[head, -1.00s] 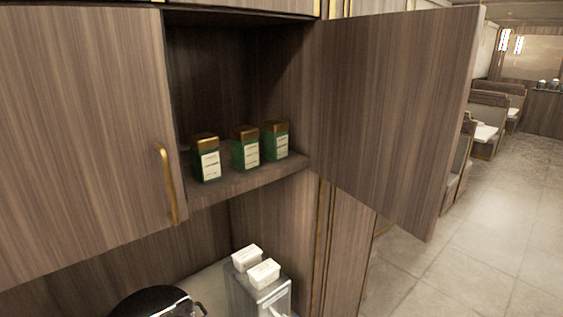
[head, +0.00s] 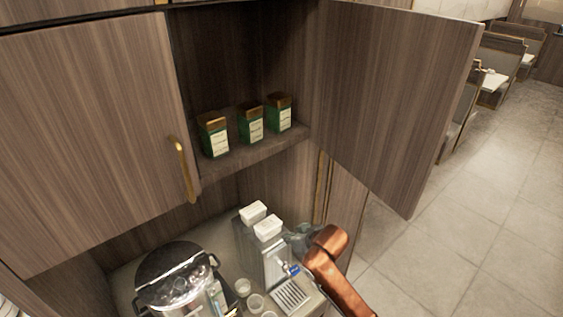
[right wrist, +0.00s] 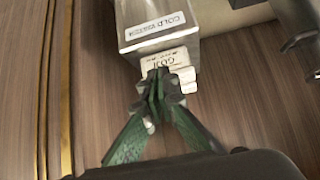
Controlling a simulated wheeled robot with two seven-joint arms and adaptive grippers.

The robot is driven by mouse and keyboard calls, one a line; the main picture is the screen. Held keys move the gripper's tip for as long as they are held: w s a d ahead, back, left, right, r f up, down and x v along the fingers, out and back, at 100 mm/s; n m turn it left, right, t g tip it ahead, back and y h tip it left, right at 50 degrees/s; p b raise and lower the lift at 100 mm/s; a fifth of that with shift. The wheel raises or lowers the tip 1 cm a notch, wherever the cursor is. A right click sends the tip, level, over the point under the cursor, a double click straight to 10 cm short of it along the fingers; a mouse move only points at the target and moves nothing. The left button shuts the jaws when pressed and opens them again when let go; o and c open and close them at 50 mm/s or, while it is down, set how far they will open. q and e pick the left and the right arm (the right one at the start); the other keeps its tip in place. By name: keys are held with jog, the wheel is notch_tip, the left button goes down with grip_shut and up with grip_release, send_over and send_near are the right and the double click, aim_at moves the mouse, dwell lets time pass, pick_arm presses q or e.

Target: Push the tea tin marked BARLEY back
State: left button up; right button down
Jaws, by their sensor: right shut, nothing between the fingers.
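Three green tea tins with brown-gold lids and pale labels stand in a row on the open cabinet's shelf: a left tin (head: 214,136), a middle tin (head: 251,124) and a right tin (head: 280,113). Their labels are too small to read, so I cannot tell which is BARLEY. My right gripper (head: 299,240) is below the shelf, beside the metal dispenser, apart from the tins. In the right wrist view its green fingers (right wrist: 158,88) are shut with nothing between them. My left gripper is not in view.
The open cabinet door (head: 395,105) stands out to the right. Below are a dispenser (right wrist: 150,22) labelled COLD WATER, two white tubs (head: 267,228), one reading GOJI in the wrist view, a large pot (head: 178,280) and small cups (head: 256,303). The shelf front is clear.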

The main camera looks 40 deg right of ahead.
jog(key=w+r+t, duration=0.2)
jog(key=r, duration=0.9)
jog(key=w+r+t, duration=0.1)
jog(key=w+r, duration=0.1)
jog(key=r, duration=0.9)
jog(key=n+t+y, duration=0.1)
jog(key=t+y, duration=0.1)
jog(key=t, duration=0.1)
send_near(256, 125)
notch_tip(256, 125, down, 2)
jog(key=s, duration=0.2)
jog(key=shift+w+d+r+p+x, duration=0.15)
jog(key=shift+r+x, duration=0.7)
jog(key=shift+x, duration=3.1)
jog(key=shift+w+d+r+p+x, duration=0.25)
jog(key=shift+r+x, duration=0.6)
jog(key=shift+x, duration=3.05)
jog(key=shift+w+a+r+p+x, duration=0.2)
jog(key=shift+r+x, duration=0.7)
jog(key=shift+x, duration=3.05)
jog(key=shift+s+f+v, duration=0.1)
jog(key=shift+f+v, duration=0.35)
jog(key=shift+v, duration=1.5)
jog(key=shift+s+f+v, duration=0.15)
jog(key=shift+f+v, duration=0.3)
jog(key=shift+v, duration=1.5)
jog(key=shift+s+f+v, duration=0.1)
jog(key=shift+f+v, duration=0.35)
jog(key=shift+v, duration=1.5)
jog(key=shift+a, duration=0.15)
